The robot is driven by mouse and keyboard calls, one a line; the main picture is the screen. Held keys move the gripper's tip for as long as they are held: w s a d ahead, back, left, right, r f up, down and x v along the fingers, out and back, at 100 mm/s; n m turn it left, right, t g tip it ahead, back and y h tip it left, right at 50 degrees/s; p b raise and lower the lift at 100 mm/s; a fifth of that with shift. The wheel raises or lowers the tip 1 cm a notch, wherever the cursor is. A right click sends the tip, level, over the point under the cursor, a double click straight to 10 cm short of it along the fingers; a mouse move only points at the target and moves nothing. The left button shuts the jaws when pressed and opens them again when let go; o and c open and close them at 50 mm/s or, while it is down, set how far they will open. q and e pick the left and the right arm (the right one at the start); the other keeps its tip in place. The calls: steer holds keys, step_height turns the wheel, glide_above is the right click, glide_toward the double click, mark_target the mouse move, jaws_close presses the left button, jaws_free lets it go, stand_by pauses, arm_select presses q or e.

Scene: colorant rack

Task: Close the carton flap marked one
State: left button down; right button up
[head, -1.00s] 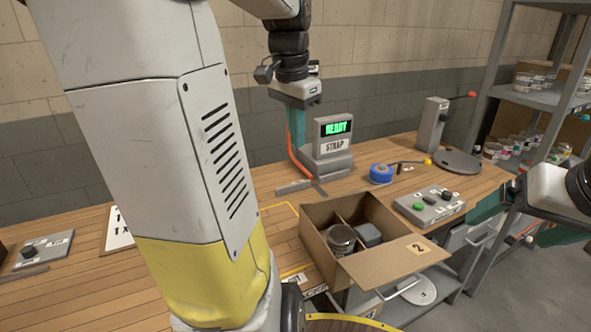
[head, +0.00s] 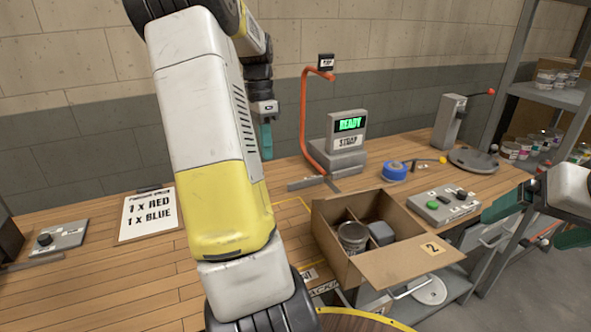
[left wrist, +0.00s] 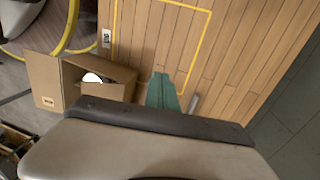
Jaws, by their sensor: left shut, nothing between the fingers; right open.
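The open carton (head: 330,240) stands on the bench in the head view, with a can (head: 352,238) and a grey lidded item (head: 381,233) inside. The flap marked 2 (head: 415,262) sticks outward at the front right. I cannot read a flap marked one in any view. The carton also shows in the left wrist view (left wrist: 110,92). My left gripper (head: 266,152) is shut and empty, upright above the bench behind and left of the carton; its teal fingers also show in the left wrist view (left wrist: 164,92). My right gripper (head: 535,225) is open at the right edge, apart from the carton.
The strap machine (head: 345,140) with its orange arm stands behind the carton. Blue tape (head: 394,171) and a button box (head: 443,205) are to its right. A sign (head: 148,213) lies at left.

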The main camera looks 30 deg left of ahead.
arm_select(q)
step_height(320, 180, down, 8)
steer(key=d, duration=0.1)
steer(key=shift+s, duration=0.45)
steer(key=shift+r, duration=0.2)
stand_by(1.1)
